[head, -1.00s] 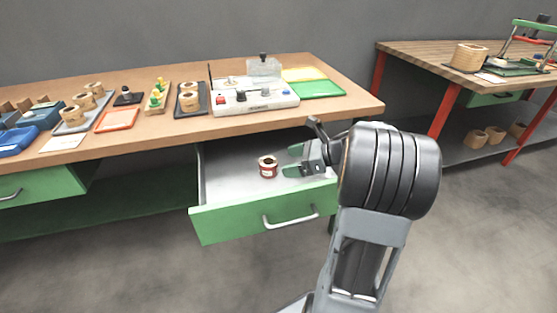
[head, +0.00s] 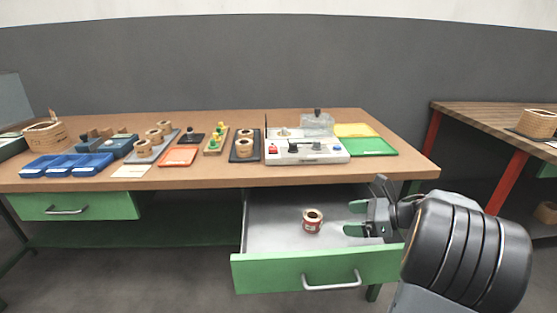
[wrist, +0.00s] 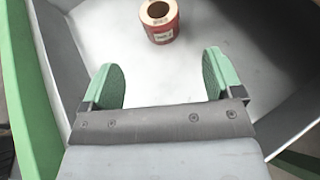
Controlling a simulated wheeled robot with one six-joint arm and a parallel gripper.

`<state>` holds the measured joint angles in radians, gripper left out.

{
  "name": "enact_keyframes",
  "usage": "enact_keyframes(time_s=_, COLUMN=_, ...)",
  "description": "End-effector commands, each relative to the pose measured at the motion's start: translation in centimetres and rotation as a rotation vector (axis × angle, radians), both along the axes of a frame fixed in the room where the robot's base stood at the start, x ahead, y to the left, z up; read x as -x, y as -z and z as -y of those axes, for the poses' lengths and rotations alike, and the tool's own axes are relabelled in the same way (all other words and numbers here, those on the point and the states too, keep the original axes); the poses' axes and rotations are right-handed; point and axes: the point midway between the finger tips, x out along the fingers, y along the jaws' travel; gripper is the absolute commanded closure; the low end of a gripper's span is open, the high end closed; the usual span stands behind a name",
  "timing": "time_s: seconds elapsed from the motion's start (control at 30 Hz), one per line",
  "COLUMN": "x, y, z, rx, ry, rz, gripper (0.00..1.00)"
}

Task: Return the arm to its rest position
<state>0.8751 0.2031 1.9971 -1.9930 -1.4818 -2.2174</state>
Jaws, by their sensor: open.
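My gripper (head: 352,219) is open, with its green fingers apart and nothing between them. It is over the right part of the open drawer (head: 262,275) in the head view. In the wrist view my gripper (wrist: 166,82) points at a red-labelled coil (wrist: 160,20), which lies beyond the fingertips and apart from them. In the head view the coil (head: 312,222) stands upright on the drawer floor, left of my gripper. My black arm joint shows at the lower right.
The workbench (head: 210,179) is above and behind the drawer. It holds blue bins (head: 66,166), an orange tray (head: 180,156), a white test device (head: 306,149) and a green tray (head: 373,147). A second bench (head: 489,121) stands at the right, with floor between.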

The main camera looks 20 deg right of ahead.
Motion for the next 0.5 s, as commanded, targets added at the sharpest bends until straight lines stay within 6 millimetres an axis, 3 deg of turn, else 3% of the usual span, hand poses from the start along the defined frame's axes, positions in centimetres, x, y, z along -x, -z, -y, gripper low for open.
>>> enact_keyframes(time_s=0.13, x=-0.8, y=-1.3, z=-0.3, rx=-0.01, ry=0.047, rz=-0.007, gripper=0.14)
enact_keyframes(time_s=0.23, x=-2.8, y=-4.4, z=-0.8, rx=-0.047, ry=0.174, rz=-0.027, gripper=0.14)
enact_keyframes(time_s=0.37, x=-6.6, y=-11.8, z=-1.7, rx=-0.215, ry=0.503, rz=-0.077, gripper=0.14)
enact_keyframes(time_s=0.5, x=-8.6, y=-20.1, z=-2.3, rx=-0.599, ry=0.937, rz=-0.175, gripper=0.14)
